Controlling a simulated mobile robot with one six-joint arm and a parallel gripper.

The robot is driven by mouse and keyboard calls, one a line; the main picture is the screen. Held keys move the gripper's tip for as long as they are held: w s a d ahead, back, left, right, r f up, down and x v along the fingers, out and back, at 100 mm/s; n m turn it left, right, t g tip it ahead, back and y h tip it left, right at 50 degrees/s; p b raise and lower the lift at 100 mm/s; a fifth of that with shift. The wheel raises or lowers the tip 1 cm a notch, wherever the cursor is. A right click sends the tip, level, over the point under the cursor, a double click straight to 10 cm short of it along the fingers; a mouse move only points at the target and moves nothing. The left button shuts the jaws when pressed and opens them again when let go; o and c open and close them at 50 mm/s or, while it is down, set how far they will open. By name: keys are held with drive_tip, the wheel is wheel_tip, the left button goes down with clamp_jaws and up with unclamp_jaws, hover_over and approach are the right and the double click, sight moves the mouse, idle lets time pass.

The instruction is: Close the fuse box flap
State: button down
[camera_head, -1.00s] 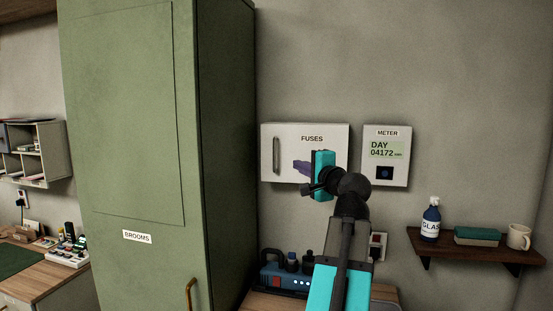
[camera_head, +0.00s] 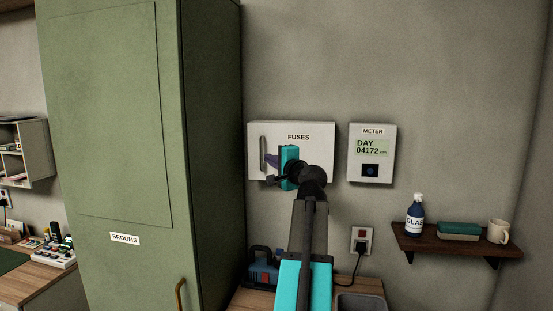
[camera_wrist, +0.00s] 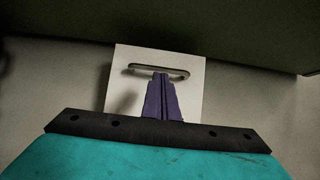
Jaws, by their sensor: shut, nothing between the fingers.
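The white fuse box (camera_head: 321,133), labelled FUSES, hangs on the wall right of the green cabinet in the head view. Its front flap looks about flat against the box; I cannot tell whether a small gap is left. The flap's grey bar handle (camera_head: 263,147) is upright near its left edge. My gripper (camera_head: 269,159) is in front of the flap, by the lower part of the handle. In the wrist view the purple fingers (camera_wrist: 160,80) are together and empty, their tips overlapping the handle (camera_wrist: 145,67) in the picture. Contact cannot be judged. My arm covers the flap's lower right.
The tall green broom cabinet (camera_head: 110,110) stands close on the left. A meter box (camera_head: 372,175) is on the wall to the right. Below are a socket with a plug (camera_head: 361,241), a bench with a blue device (camera_head: 262,272), and a shelf (camera_head: 410,240) with a bottle, green-topped block and mug.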

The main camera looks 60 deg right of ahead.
sight(262, 155)
drive_tip(key=shift+p+x, duration=0.7)
drive_tip(key=shift+x, duration=1.35)
drive_tip(key=shift+w+d+r+b, duration=0.25)
drive_tip(key=shift+w+d+b, duration=0.4)
drive_tip(key=shift+d, duration=0.4)
drive_tip(key=shift+w+r, duration=0.1)
drive_tip(key=shift+w, duration=0.05)
